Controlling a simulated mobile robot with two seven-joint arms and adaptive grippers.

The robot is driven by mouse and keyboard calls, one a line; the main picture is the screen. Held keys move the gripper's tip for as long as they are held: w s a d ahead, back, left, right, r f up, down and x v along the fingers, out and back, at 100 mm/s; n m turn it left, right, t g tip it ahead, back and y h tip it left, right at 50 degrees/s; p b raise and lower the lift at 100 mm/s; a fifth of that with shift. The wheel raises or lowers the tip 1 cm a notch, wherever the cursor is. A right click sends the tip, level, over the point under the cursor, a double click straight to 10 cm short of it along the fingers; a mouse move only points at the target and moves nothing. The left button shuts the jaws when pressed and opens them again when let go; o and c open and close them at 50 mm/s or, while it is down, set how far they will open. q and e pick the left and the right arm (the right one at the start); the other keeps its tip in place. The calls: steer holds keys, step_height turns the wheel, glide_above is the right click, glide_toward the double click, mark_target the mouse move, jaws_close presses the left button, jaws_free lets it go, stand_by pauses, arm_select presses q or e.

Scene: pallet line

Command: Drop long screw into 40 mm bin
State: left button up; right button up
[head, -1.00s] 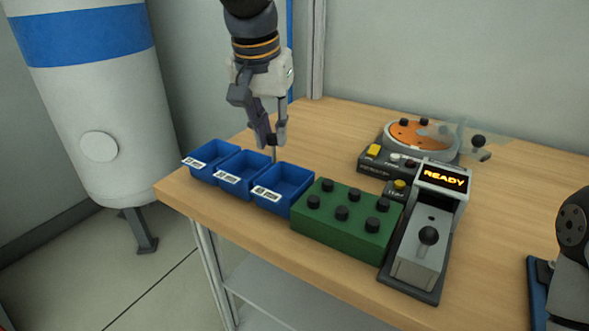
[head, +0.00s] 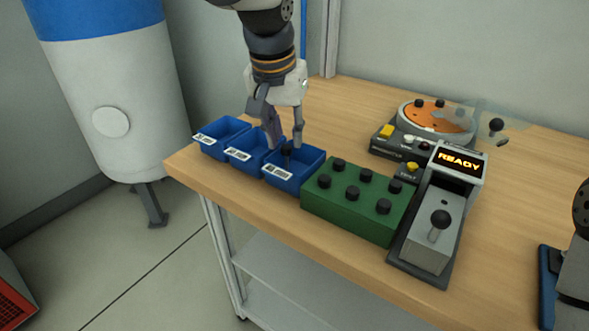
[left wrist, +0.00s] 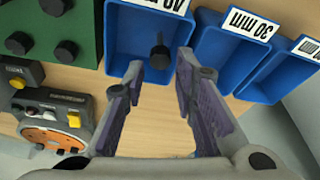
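The long screw (head: 287,148), with a dark head, is at the rightmost blue bin (head: 312,170), beside the green block; whether it touches the bin floor is unclear. In the left wrist view the screw (left wrist: 159,55) shows against this bin's blue inside (left wrist: 125,45), apart from both fingers. The bin's label is partly cut off and appears to read 40 mm. My left gripper (head: 284,143) is open above the bin's back part, its fingers (left wrist: 155,85) spread with nothing between them. My right gripper is not in view.
Two more blue bins (head: 243,152) (head: 220,135) stand to the left; the middle one reads 30 mm. The green block (head: 350,215) holds several dark-headed screws. A device (head: 430,240) showing READY and an orange-disc feeder (head: 433,118) stand to the right.

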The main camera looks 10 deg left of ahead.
arm_select(q)
steer(key=shift+o, duration=0.4)
steer(key=v, duration=1.2)
